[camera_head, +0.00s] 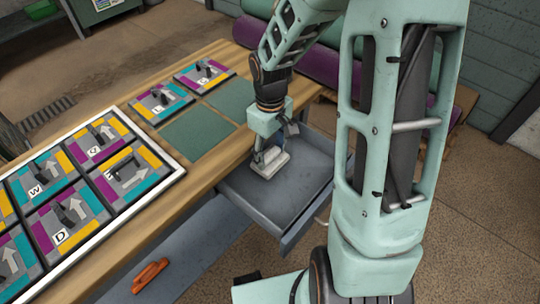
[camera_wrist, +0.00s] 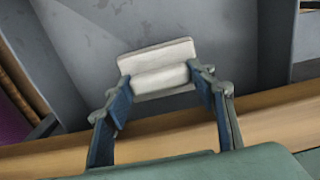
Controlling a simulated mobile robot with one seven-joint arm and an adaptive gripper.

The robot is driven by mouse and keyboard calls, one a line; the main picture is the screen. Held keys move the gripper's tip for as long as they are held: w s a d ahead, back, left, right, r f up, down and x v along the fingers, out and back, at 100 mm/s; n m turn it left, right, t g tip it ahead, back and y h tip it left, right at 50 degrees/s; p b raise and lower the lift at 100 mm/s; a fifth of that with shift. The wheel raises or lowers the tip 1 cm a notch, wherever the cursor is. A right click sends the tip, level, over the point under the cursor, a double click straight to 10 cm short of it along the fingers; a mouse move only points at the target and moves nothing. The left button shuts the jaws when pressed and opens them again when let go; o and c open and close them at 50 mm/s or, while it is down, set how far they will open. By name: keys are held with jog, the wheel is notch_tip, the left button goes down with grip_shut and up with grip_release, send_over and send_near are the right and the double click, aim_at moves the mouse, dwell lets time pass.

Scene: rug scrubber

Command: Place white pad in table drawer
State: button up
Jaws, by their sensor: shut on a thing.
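The white pad (camera_head: 270,163) is a small pale block with a raised ridge. My gripper (camera_head: 268,150) is shut on its ridge and points down into the open table drawer (camera_head: 247,194). In the wrist view the white pad (camera_wrist: 158,68) sits between the two blue-lined fingers of my gripper (camera_wrist: 165,92), with the grey drawer floor (camera_wrist: 190,22) behind it. The pad is inside the drawer's outline, at or just above its floor; I cannot tell whether it touches. The drawer is pulled out from the wooden table (camera_head: 197,172) and looks otherwise empty.
A white-framed board (camera_head: 175,172) with several lettered, coloured tiles lies on the table. Two loose tiles (camera_head: 161,102) (camera_head: 204,73) and bare green squares (camera_head: 197,135) are beside it. An orange handle (camera_head: 150,275) is on the lower grey surface. Rolled rugs (camera_head: 315,62) lie behind.

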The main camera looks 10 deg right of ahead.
aim_at(270, 153)
jog(key=shift+s+f, duration=0.1)
jog(key=shift+f, duration=0.45)
jog(key=shift+f, duration=0.1)
jog(key=shift+f+b, duration=0.15)
jog(key=shift+b, duration=0.15)
jog(key=o, duration=1.3)
notch_tip(270, 153, up, 12)
jog(key=p, duration=0.3)
jog(key=shift+r+p, duration=0.25)
jog(key=shift+p, duration=0.1)
